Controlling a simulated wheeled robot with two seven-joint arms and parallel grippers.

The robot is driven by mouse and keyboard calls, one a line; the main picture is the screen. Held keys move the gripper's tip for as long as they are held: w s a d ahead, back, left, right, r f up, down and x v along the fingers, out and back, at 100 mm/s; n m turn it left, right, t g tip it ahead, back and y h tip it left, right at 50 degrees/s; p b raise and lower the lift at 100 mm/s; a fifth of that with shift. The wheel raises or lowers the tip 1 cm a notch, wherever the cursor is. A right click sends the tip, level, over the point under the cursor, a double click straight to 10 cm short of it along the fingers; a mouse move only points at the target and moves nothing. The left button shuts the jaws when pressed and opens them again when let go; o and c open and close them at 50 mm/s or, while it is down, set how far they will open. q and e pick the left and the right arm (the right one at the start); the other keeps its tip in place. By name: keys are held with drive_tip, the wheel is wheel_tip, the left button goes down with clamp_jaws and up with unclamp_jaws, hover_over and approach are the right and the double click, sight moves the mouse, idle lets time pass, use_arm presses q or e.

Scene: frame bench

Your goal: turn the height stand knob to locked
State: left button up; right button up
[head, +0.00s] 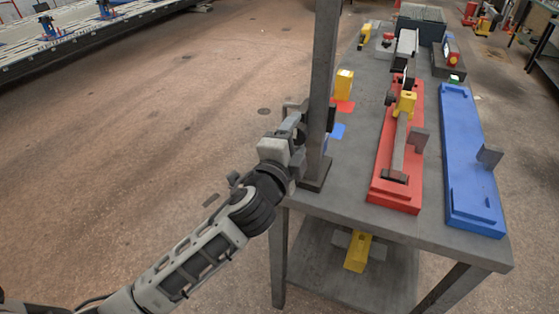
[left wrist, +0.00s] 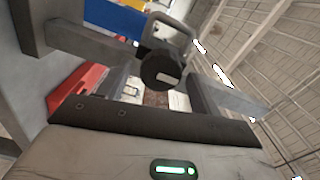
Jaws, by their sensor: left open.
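The height stand (head: 321,75) is a tall grey post on a square foot at the near left corner of the bench. The knob (left wrist: 160,69), round and black with a pale mark on its face, shows in the left wrist view. My left gripper (head: 299,118) is at the left side of the post. In the left wrist view its fingers (left wrist: 158,80) are spread apart, with the knob between them and no clear contact. In the head view the knob cannot be made out behind my gripper and the post. My right gripper is not in view.
The grey bench (head: 345,195) holds a red fixture (head: 383,190) with a yellow-topped clamp and a blue fixture (head: 468,170) to its right. A yellow block (head: 344,84) stands behind the post. A yellow item (head: 358,252) lies on the lower shelf. Open floor lies left.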

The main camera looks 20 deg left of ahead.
use_arm(q)
drive_tip(key=s+b, duration=0.3)
drive_tip(key=s, duration=1.2)
drive_tip(key=shift+a, duration=0.3)
drive_tip(key=shift+f, duration=0.1)
drive_tip(key=s+f+n+g, duration=0.2)
drive_tip(key=f+n, duration=0.2)
drive_tip(key=f, duration=0.5)
drive_tip(key=s+f+n+g+h, duration=0.1)
drive_tip(key=s+f+n+g, duration=0.2)
drive_tip(key=f, duration=0.6)
drive_tip(key=s+d+f+n+g+h, duration=0.1)
drive_tip(key=s+f+n+g, duration=0.1)
drive_tip(key=f+n, duration=0.4)
wheel_tip(320, 180, down, 3)
drive_tip(key=shift+s+f+n+g, duration=0.1)
drive_tip(key=shift+s+n+g, duration=0.3)
drive_tip(key=shift+s, duration=0.3)
